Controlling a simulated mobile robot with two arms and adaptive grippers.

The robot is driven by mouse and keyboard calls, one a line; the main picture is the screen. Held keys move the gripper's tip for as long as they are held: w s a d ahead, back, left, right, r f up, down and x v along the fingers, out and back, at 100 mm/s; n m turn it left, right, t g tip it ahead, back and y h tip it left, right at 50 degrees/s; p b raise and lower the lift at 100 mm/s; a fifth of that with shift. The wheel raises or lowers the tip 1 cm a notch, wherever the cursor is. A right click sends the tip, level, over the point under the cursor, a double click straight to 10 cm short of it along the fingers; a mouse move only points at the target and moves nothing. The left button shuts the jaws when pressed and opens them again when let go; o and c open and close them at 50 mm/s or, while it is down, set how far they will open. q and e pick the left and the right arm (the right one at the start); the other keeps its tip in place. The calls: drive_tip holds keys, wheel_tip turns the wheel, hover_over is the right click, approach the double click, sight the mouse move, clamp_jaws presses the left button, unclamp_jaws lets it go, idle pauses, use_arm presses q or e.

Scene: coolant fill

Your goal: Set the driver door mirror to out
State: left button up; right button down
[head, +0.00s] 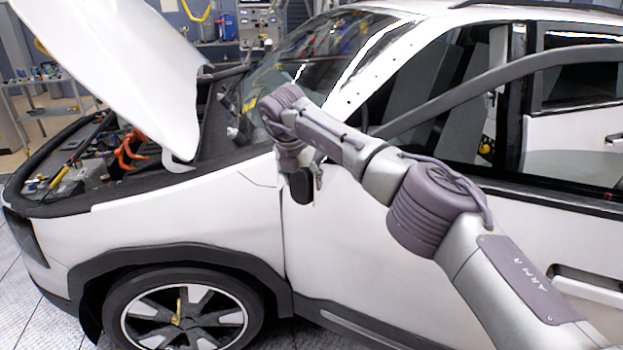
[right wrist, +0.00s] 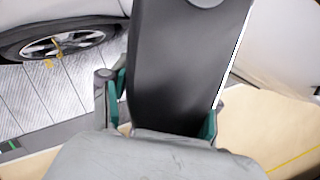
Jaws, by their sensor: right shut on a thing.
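The driver door mirror (right wrist: 185,65) shows in the right wrist view as a broad dark panel with a thin bright edge on its right. My right gripper (right wrist: 165,110) has its teal-padded fingers on both sides of this panel and is shut on it. In the head view my right arm reaches across the front door to the car's side, and a small dark part of the mirror (head: 302,186) shows below the wrist. The wrist hides most of the mirror and the fingers there, so its exact fold angle is hard to tell. My left gripper is in neither view.
The white car (head: 350,240) fills the head view, its hood (head: 125,65) raised over the open engine bay (head: 110,155). The front wheel (head: 185,315) is below. A side table (head: 45,95) stands at the far left. Open floor lies left of the car.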

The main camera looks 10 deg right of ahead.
drive_tip(key=shift+w+r, duration=0.1)
drive_tip(key=shift+r, duration=0.05)
drive_tip(key=c, duration=0.5)
unclamp_jaws()
drive_tip(key=shift+a, duration=0.1)
drive_tip(key=shift+o, duration=1.2)
drive_tip(key=shift+w, duration=0.1)
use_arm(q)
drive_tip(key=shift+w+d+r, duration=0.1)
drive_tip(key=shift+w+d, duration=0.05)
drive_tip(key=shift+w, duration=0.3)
use_arm(e)
drive_tip(key=shift+a, duration=0.1)
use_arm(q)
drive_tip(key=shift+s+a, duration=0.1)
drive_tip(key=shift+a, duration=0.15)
use_arm(e)
drive_tip(key=v, duration=1.1)
drive_tip(key=shift+r, duration=0.4)
drive_tip(key=shift+a, duration=0.15)
